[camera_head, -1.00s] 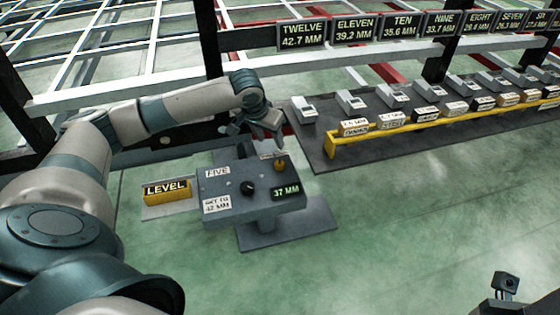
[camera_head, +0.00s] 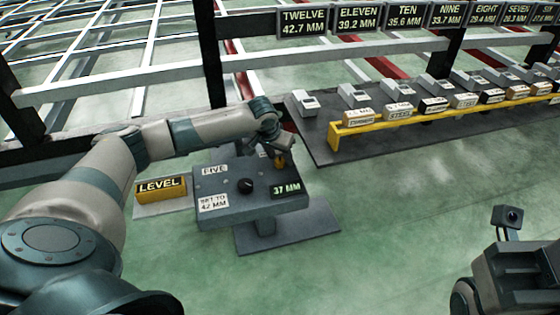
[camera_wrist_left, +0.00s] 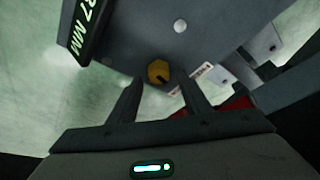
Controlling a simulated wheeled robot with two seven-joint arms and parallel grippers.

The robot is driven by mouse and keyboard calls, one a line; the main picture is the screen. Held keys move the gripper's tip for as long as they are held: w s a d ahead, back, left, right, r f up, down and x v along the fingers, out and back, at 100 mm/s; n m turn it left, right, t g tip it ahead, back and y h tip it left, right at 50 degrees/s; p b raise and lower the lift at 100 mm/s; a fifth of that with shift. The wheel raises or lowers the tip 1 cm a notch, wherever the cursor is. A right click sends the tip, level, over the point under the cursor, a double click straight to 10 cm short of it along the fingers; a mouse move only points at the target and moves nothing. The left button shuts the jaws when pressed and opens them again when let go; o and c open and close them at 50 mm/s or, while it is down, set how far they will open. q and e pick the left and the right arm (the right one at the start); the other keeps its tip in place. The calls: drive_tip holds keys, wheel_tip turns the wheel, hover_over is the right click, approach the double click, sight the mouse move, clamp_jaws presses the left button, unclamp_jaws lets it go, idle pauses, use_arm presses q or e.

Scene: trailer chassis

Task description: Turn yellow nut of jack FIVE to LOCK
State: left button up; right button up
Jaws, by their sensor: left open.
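Jack FIVE (camera_head: 240,205) is a grey box on a post, with a black knob, a 37 MM display (camera_head: 286,189) and a "SET TO 42 MM" label. Its yellow nut (camera_head: 280,163) is at the far right of the top, partly hidden by my gripper. In the left wrist view the yellow nut (camera_wrist_left: 158,70) has a dark mark pointing toward the lower right. A small white label (camera_wrist_left: 197,76) beside it is partly covered by a finger. My left gripper (camera_head: 281,155) is open, its fingertips just short of the nut, one toward each side. My right arm (camera_head: 505,265) shows at lower right, fingers not visible.
A yellow LEVEL block (camera_head: 161,189) lies left of the jack. A yellow rail (camera_head: 375,128) with labelled blocks stands behind on the right, on a dark mat. Trailer beams and displays run along the back.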

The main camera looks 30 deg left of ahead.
use_arm(q)
drive_tip(key=shift+w+f, duration=0.15)
drive_tip(key=shift+f, duration=0.15)
drive_tip(key=c, duration=1.1)
